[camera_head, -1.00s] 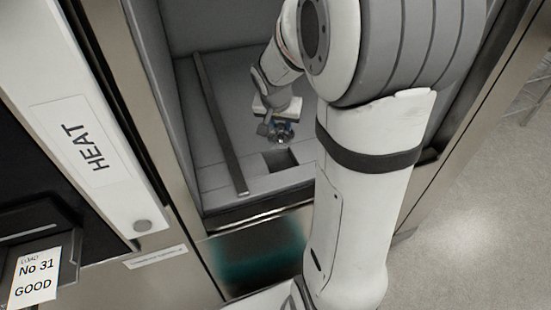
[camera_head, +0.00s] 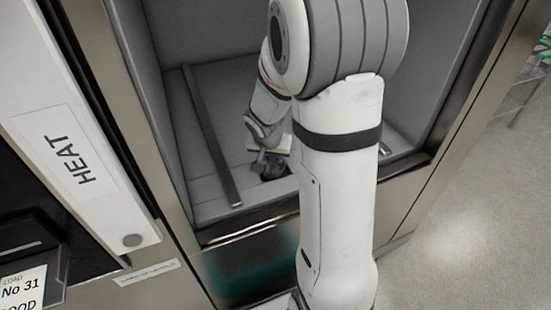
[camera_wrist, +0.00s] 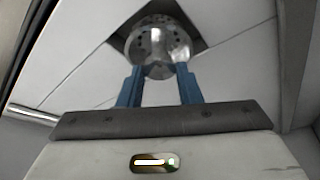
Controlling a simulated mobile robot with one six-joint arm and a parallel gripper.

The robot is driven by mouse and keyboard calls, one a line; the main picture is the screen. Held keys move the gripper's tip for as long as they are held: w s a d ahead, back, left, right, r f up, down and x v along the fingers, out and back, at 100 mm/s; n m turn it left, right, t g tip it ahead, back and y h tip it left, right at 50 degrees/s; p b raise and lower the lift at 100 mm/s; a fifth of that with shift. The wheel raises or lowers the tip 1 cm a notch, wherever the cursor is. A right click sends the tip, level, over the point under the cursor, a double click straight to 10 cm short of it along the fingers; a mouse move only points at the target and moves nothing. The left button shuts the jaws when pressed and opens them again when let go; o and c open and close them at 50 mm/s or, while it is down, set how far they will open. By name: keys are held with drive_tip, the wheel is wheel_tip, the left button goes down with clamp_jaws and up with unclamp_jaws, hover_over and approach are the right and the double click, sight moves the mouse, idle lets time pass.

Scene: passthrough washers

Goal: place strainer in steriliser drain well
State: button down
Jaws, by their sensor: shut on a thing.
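The strainer is a shiny perforated metal bowl (camera_wrist: 158,45), seen in the wrist view between the blue fingers of my gripper (camera_wrist: 159,74). My gripper is shut on it. The dark square drain well (camera_wrist: 122,17) shows behind the strainer, which covers much of the opening. In the head view my gripper (camera_head: 268,163) is low over the chamber floor at the well, and the strainer is small and dark there. I cannot tell whether the strainer is above the well or partly inside it.
The steriliser chamber has a grey floor (camera_head: 215,100) with a dark rail (camera_head: 209,135) left of my gripper. A second rail end (camera_head: 395,152) shows at the right. The front sill (camera_head: 245,228) and side walls bound the opening. A HEAT panel (camera_head: 75,160) stands at the left.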

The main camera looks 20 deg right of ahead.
drive_tip(key=shift+f, duration=0.65)
drive_tip(key=shift+f+b, duration=0.2)
drive_tip(key=shift+b, duration=0.1)
drive_tip(key=c, duration=1)
unclamp_jaws()
drive_tip(key=shift+r, duration=0.1)
drive_tip(key=shift+c, duration=0.2)
drive_tip(key=shift+r, duration=0.15)
drive_tip(key=shift+r+p, duration=0.3)
drive_tip(key=shift+p, duration=0.1)
drive_tip(key=p+v, duration=0.1)
drive_tip(key=v, duration=1)
drive_tip(key=s+a+r+n+y, duration=0.1)
drive_tip(key=s+a+r+n, duration=0.1)
drive_tip(key=s, duration=0.6)
drive_tip(key=s+a+r+n+g+y, duration=0.1)
drive_tip(key=s+a+n, duration=0.3)
drive_tip(key=s, duration=0.4)
drive_tip(key=shift+s+r+n+y, duration=0.3)
drive_tip(key=shift+r+n, duration=0.1)
drive_tip(key=shift+r, duration=0.2)
